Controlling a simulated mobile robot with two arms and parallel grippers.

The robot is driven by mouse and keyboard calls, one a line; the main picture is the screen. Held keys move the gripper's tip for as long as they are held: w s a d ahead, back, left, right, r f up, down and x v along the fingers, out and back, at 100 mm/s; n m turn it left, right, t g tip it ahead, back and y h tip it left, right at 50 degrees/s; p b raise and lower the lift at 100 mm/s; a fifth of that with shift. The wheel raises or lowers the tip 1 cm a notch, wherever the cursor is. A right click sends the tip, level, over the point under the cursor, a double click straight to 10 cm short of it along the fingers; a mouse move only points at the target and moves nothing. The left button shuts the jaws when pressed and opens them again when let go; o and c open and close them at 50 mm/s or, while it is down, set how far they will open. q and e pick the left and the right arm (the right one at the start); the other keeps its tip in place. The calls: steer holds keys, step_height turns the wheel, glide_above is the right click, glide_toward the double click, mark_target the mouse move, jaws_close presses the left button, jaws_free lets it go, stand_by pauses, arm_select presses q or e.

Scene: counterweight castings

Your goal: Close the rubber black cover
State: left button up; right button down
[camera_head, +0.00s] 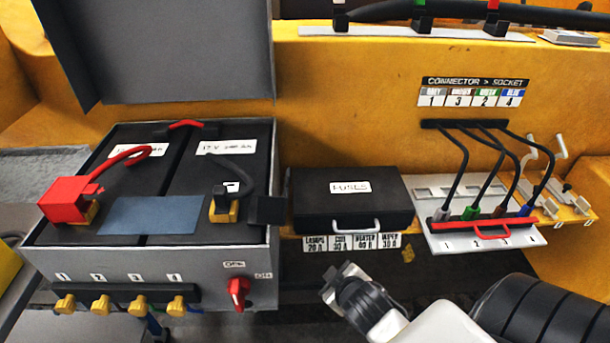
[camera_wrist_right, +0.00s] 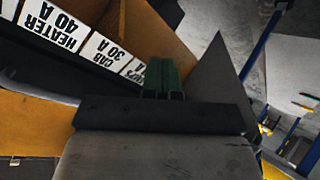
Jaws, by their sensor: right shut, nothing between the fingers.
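The rubber black cover (camera_head: 266,210) is a small dark flap at the right front corner of the battery box. It stands folded out to the right of the black-cable terminal (camera_head: 225,207), whose brass-coloured clamp is exposed. The cover is not recognisable in the right wrist view. My right gripper (camera_head: 329,280) is shut and empty, in front of and below the fuse box, to the right of and lower than the cover. Its closed green fingers (camera_wrist_right: 163,80) show in the right wrist view. My left gripper is not in view.
The grey battery box (camera_head: 150,262) has a raised lid (camera_head: 160,50), a red-covered terminal (camera_head: 68,203) and a red switch (camera_head: 238,292). A black fuse box (camera_head: 350,208) stands close right of the cover. A connector panel (camera_head: 480,240) with several cables is farther right.

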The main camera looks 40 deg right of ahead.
steer(key=w+d+r+n+t+y, duration=0.1)
steer(key=w+d+r+n+t, duration=0.15)
steer(key=r+n+t, duration=0.8)
steer(key=w+d+r+n+t+y, duration=0.1)
steer(key=w+d+r+n+t, duration=0.2)
steer(key=r, duration=1.5)
steer(key=s+a+r+n+g+y, duration=0.1)
steer(key=s+r+n+g+y, duration=0.2)
steer(key=n+y, duration=0.7)
steer(key=s+a+r+n+g+y, duration=0.15)
steer(key=r+n+g+y, duration=0.25)
steer(key=n+y, duration=0.5)
steer(key=s+d+f+n+g+h, duration=0.3)
steer(key=s+n+g+h, duration=0.2)
steer(key=n+g, duration=0.5)
arm_select(q)
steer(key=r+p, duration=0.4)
steer(key=p, duration=0.1)
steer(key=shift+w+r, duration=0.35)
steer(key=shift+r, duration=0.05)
arm_select(e)
steer(key=w+a+f+n+t, duration=0.1)
steer(key=w+a+t, duration=0.1)
steer(key=w+a, duration=0.5)
steer(key=a, duration=0.4)
steer(key=shift+w+a, duration=0.25)
steer(key=shift+a, duration=0.05)
steer(key=shift+f+n, duration=0.1)
steer(key=shift+n, duration=0.15)
